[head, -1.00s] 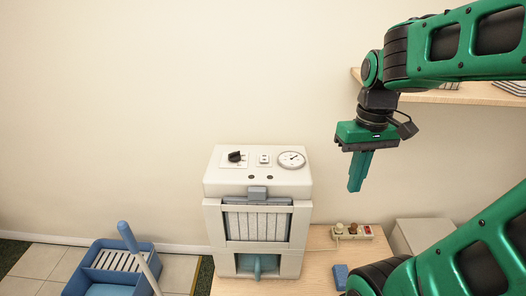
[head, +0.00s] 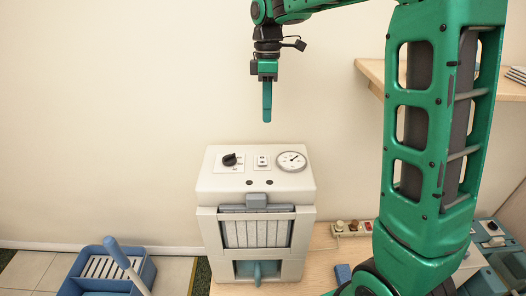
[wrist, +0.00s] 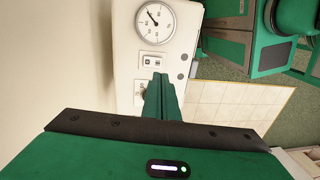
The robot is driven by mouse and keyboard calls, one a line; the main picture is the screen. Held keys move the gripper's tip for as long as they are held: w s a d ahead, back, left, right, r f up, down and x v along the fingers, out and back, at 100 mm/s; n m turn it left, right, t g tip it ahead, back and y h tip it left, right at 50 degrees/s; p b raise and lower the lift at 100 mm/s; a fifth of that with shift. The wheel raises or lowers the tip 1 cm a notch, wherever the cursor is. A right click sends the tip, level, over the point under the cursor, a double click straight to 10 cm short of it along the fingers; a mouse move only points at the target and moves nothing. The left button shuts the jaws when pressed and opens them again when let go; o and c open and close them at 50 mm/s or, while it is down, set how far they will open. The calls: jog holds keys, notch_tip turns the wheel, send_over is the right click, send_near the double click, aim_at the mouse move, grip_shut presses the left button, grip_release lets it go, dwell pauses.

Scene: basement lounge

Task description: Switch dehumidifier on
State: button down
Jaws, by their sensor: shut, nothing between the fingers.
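The dehumidifier (head: 258,185) is a white box standing on a wooden surface, with a grey slatted filter front. Its top panel has a black rotary knob (head: 230,159) at left, a small white rocker switch (head: 262,161) in the middle and a round dial gauge (head: 291,161) at right. My gripper (head: 267,121) is shut and empty, pointing down above the panel, apart from it. In the wrist view the closed fingers (wrist: 162,82) appear close below the rocker switch (wrist: 151,60), with the gauge (wrist: 154,23) beyond. The knob is mostly hidden there behind the fingers.
A blue mop bucket (head: 100,268) with a handle stands on the floor at left. A power strip (head: 351,228) with plugs and a blue block (head: 343,273) lie to the right of the dehumidifier. A wooden shelf (head: 370,72) is on the wall at right.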

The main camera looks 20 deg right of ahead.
jog(key=shift+a, duration=0.65)
send_near(262, 163)
jog(key=f, duration=0.4)
jog(key=s+f, duration=0.1)
jog(key=f, duration=0.1)
jog(key=shift+f, duration=0.25)
